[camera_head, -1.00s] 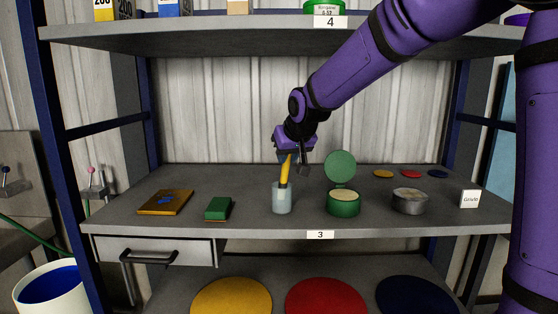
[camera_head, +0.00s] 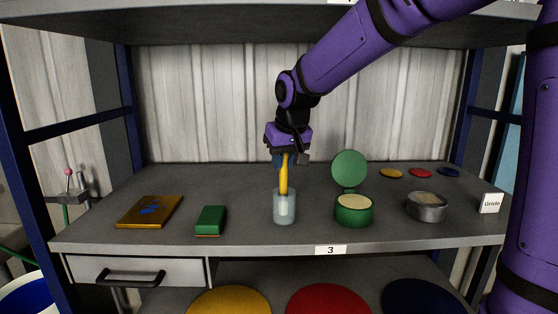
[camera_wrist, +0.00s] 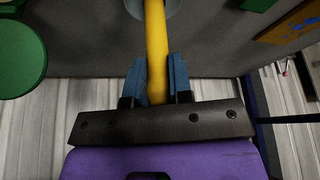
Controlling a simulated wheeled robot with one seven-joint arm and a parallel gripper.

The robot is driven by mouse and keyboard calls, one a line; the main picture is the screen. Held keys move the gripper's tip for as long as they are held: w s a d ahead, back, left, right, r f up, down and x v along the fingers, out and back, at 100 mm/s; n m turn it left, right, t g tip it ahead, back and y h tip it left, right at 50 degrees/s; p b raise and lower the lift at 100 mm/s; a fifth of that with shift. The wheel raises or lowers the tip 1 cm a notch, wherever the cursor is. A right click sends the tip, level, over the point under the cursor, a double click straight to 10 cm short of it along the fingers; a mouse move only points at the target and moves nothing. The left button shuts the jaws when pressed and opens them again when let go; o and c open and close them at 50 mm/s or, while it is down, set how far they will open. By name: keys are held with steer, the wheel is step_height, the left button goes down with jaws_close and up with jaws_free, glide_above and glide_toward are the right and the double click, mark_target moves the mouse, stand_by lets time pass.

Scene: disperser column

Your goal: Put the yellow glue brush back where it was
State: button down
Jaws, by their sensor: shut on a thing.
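The yellow glue brush (camera_head: 284,176) stands nearly upright, with its lower end inside a clear glass jar (camera_head: 284,213) on the shelf. My gripper (camera_head: 285,158) is above the jar and shut on the upper part of the brush handle. In the wrist view, the blue fingers (camera_wrist: 157,82) close on both sides of the yellow handle (camera_wrist: 156,35), and part of the jar's rim (camera_wrist: 174,8) shows at the top edge. Whether the brush touches the jar's bottom cannot be told.
A green block (camera_head: 210,219) and a brown board (camera_head: 149,211) lie left of the jar. An open green tin (camera_head: 353,212) and a grey tin (camera_head: 427,207) stand to its right. The upper shelf (camera_head: 230,27) is overhead. The shelf behind the jar is clear.

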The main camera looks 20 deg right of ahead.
steer(key=shift+s+f, duration=0.2)
steer(key=shift+f, duration=0.15)
steer(key=shift+w+f, duration=0.1)
steer(key=shift+f, duration=0.1)
steer(key=c, duration=1)
jaws_free()
steer(key=v, duration=0.7)
steer(key=shift+m+t, duration=0.3)
steer(key=shift+m, duration=0.2)
steer(key=s+d+f, duration=0.1)
steer(key=s+d, duration=0.1)
steer(key=s, duration=0.7)
steer(key=s+d+f, duration=0.1)
steer(key=s+d, duration=0.1)
steer(key=s, duration=0.7)
steer(key=s+d+f, duration=0.2)
steer(key=s, duration=0.7)
steer(key=shift+s+d, duration=0.1)
steer(key=shift+d, duration=0.25)
